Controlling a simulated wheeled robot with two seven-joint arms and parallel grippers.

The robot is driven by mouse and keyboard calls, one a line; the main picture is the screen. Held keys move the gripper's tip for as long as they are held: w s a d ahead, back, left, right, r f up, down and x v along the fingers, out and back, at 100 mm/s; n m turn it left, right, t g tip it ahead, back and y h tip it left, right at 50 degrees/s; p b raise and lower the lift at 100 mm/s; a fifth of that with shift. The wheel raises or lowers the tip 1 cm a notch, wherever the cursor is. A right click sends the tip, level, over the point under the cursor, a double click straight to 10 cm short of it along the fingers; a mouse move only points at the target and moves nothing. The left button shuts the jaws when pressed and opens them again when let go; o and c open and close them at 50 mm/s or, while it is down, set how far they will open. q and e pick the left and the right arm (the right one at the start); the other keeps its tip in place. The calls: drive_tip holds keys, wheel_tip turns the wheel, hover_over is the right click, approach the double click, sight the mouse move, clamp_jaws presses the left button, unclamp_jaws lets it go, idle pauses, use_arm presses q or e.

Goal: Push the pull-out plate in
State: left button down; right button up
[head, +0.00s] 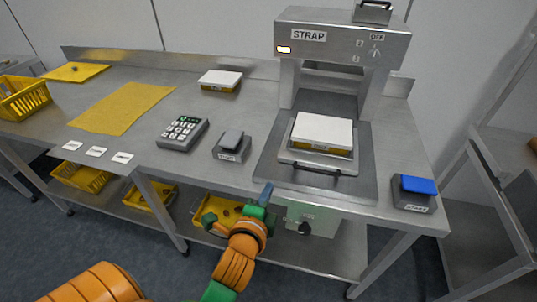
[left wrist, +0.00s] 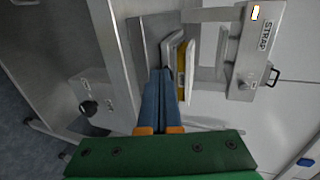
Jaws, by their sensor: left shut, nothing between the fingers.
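The pull-out plate (head: 291,158) lies on the dark bed of the strapping machine (head: 345,40), in front of its arch. Its black handle (head: 318,172) faces the front edge. A box with a white lid and yellow lower part (head: 322,130) sits on the plate. My left gripper (head: 267,193) is shut and empty, at the table's front edge, left of and nearer than the handle. In the left wrist view its blue fingers (left wrist: 161,75) are together and point towards the plate's side. I cannot tell whether they touch anything. My right gripper is not in view.
A button pedal with a blue top (head: 419,186) stands right of the machine. Another lidded box (head: 220,81) is farther back. Yellow crates (head: 82,176) sit on the lower shelf.

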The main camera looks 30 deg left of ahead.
sight(282, 159)
use_arm(q)
drive_tip(key=x, duration=1)
drive_tip(key=shift+w+r, duration=0.3)
drive_tip(key=shift+r, duration=0.05)
drive_tip(key=shift+w+a, duration=0.15)
drive_tip(key=shift+w, duration=0.5)
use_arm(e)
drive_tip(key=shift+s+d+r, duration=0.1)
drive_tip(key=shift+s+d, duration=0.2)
use_arm(q)
drive_tip(key=shift+w, duration=0.15)
